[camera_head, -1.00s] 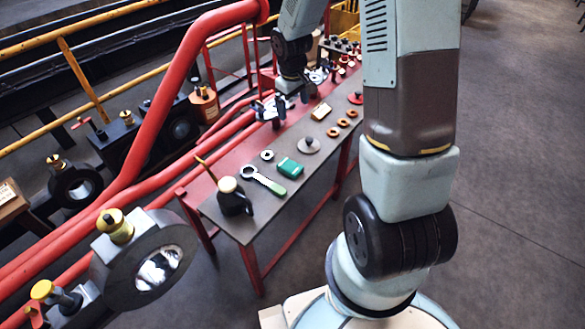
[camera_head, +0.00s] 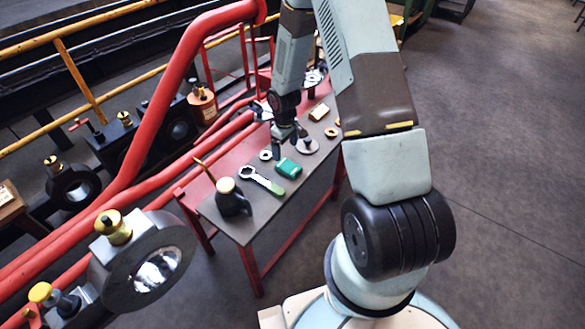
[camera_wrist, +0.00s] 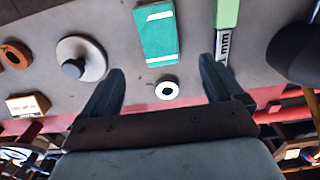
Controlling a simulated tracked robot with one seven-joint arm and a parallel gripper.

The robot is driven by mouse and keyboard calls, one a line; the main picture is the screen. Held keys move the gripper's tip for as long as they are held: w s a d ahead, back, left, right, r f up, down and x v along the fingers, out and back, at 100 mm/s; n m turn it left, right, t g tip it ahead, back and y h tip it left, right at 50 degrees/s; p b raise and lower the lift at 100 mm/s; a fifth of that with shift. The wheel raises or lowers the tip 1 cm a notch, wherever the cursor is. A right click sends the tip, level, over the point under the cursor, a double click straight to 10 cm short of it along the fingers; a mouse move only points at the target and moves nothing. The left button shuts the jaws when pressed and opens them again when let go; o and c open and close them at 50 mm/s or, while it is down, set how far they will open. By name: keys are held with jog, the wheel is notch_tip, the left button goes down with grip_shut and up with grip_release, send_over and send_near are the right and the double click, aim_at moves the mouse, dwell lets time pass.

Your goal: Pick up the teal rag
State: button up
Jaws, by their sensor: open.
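My gripper (camera_head: 287,138) is above the bench just behind the rag. In the wrist view my gripper (camera_wrist: 165,82) has its two dark fingers spread wide with nothing held. The rag is apart from both fingers.
A white ring (camera_wrist: 167,90) lies between the fingertips in the wrist view. Red pipes (camera_head: 150,130) run behind the bench.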

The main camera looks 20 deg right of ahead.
aim_at(287, 165)
notch_tip(287, 165, down, 4)
jog(key=shift+r, duration=0.2)
jog(key=shift+s+d+f, duration=0.1)
jog(key=shift+f, duration=1.25)
jog(key=shift+s+d+f, duration=0.1)
jog(key=shift+f, duration=1.2)
jog(key=c, duration=1.2)
jog(key=shift+r, duration=0.6)
jog(key=shift+c, duration=0.2)
notch_tip(287, 165, up, 2)
jog(key=shift+r, duration=0.2)
jog(key=s+r, duration=0.9)
jog(key=s, duration=0.5)
jog(key=shift+d+r, duration=0.25)
